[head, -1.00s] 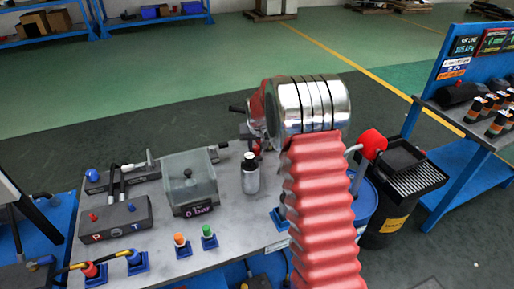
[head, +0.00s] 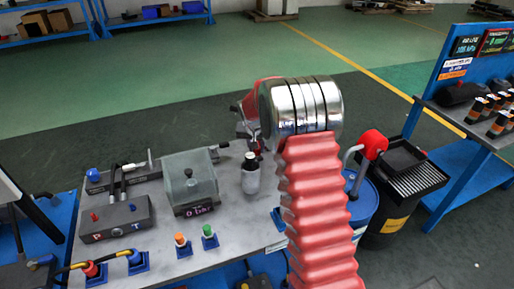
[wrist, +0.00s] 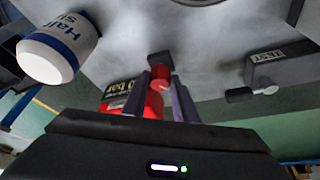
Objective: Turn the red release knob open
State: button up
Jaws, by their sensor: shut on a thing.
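In the wrist view the red release knob (wrist: 160,80) lies between the two fingers of my gripper (wrist: 160,88), which are shut on it. A dark block shows just beyond the knob. A larger red part (wrist: 153,103) shows lower down between the fingers, partly hidden by them. In the head view my red and silver arm reaches over the right part of the grey bench top (head: 150,255). It hides the knob and the fingertips there. How far the knob is turned cannot be told.
A white bottle (wrist: 55,50) with a blue band and a grey block marked TEST (wrist: 283,62) flank the gripper. In the head view a clear box (head: 190,180), a port block (head: 115,220) and a small bottle (head: 250,178) stand on the bench. A blue drum (head: 363,205) stands right.

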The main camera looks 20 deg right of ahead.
jog(key=o, duration=1.1)
jog(key=shift+c, duration=0.2)
jog(key=shift+r, duration=0.15)
jog(key=v, duration=1.3)
jog(key=shift+s, duration=0.2)
jog(key=shift+a+r, duration=0.15)
